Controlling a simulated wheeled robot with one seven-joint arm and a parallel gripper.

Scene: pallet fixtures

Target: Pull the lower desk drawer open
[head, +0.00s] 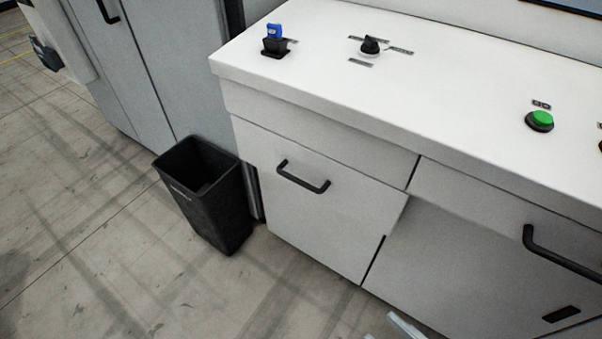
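The white desk (322,140) fills the right side of the head view, with pale drawer fronts below its top. The left front (320,225) carries a black bar handle (303,178). The right side has a larger black bar handle (560,255), with a short dark handle or slot (562,314) lower down near the bottom edge. I cannot tell which front is the lower drawer, or whether any is slightly open. A small pale metal piece (405,326) at the bottom edge may be a tip of my gripper. It appears apart from the handles; the rest is out of frame.
On the desk top are a blue-topped black device (274,42), a black knob (370,46) and a green button (541,119). A black bin (210,205) stands on the floor beside the desk's left end. Grey cabinets (165,65) stand behind. Floor at left is clear.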

